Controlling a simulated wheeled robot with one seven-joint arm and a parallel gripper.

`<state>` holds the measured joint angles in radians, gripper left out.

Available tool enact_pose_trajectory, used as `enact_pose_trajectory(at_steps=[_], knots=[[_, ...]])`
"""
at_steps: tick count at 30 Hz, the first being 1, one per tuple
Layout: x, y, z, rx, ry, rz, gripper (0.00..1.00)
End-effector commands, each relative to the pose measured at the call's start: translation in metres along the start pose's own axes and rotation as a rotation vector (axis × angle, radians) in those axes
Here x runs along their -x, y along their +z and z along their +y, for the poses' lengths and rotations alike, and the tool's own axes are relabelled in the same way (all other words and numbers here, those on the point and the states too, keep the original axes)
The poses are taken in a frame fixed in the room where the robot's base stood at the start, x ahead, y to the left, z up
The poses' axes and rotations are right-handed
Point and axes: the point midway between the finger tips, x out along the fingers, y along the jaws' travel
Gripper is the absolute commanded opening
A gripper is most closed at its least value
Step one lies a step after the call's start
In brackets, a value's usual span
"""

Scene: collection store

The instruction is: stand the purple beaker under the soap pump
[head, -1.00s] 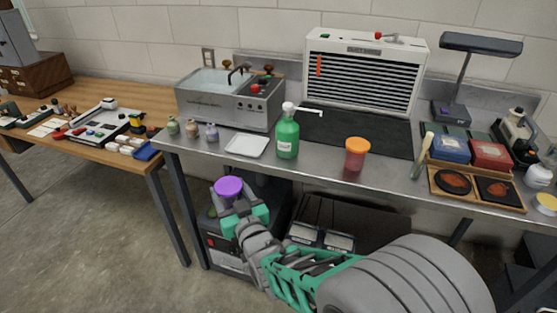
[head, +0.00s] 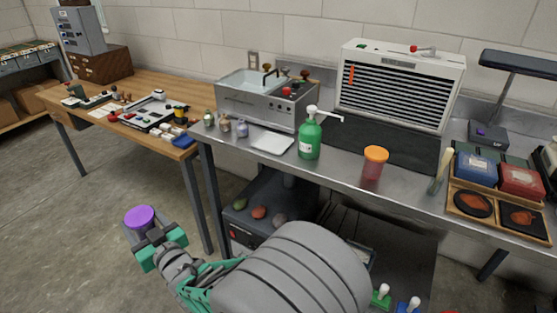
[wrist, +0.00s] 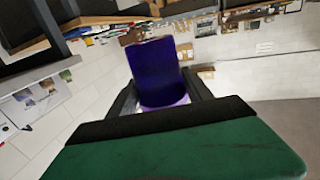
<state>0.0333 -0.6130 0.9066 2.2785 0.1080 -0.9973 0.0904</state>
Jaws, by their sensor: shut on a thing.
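The purple beaker (head: 139,217) is held in my gripper (head: 146,232), out over the floor to the left of the metal bench. In the wrist view the beaker (wrist: 158,75) stands between the two fingers, which are shut on it. The soap pump (head: 310,136) is a green bottle with a white pump head, standing on the metal bench. Its long white spout points right. My gripper and the beaker are well apart from the pump, lower and to the left in the head view.
A white tray (head: 271,142) lies left of the pump. Several small bottles stand at the bench's left end. A metal sink unit (head: 262,103) is behind. A wooden table (head: 180,92) stands left.

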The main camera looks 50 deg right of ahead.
Motion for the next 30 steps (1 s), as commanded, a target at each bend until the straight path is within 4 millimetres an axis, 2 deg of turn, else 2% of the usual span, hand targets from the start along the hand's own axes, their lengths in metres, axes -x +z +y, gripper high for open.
enact_pose_trajectory(at_steps=[8, 14, 18, 21, 24, 30], knots=[[0.005, 0.003, 0.089, 0.002, 0.230, 0.002, 0.16], [0.032, -0.006, 0.179, -0.001, 0.484, 0.004, 0.16], [0.069, -0.019, 0.245, -0.001, 0.698, 0.004, 0.16], [0.100, -0.030, 0.284, -0.002, 0.845, 0.004, 0.16], [0.133, -0.043, 0.315, -0.002, 0.977, 0.005, 0.16], [0.191, -0.064, 0.354, -0.002, 1.188, 0.005, 0.16]])
